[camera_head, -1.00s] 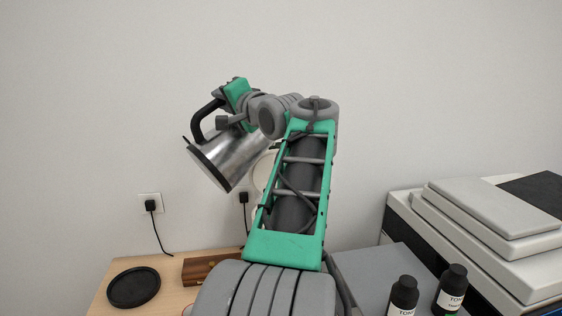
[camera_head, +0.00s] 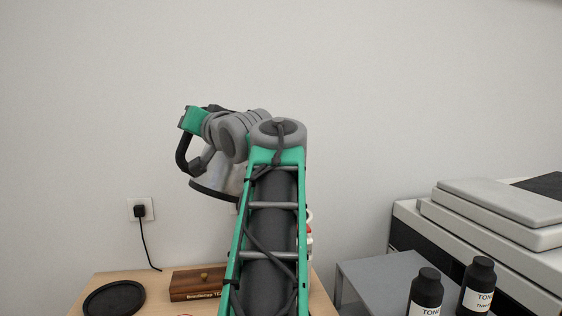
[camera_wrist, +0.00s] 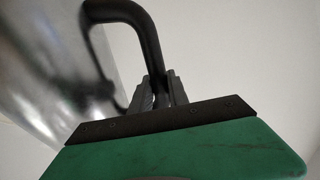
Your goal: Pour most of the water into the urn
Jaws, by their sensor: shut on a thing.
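A steel kettle (camera_head: 220,172) with a black handle (camera_head: 182,153) and a black bottom rim hangs in the air at left centre in the head view, nearly upright with a slight tilt. My gripper (camera_head: 202,160) is shut on the handle. The wrist view shows the fingers (camera_wrist: 163,95) around the black handle (camera_wrist: 150,45), with the shiny kettle body (camera_wrist: 45,60) at left. The spout side and any water are hidden. The urn cannot be made out; a sliver of a white and red thing (camera_head: 309,228) shows behind my arm.
A wooden table holds a black round base (camera_head: 115,299) and a wooden box (camera_head: 197,284). A wall plug (camera_head: 140,210) with a cord is behind. At right are a grey stand (camera_head: 375,275), two black toner bottles (camera_head: 427,291) (camera_head: 478,284) and a printer (camera_head: 500,235).

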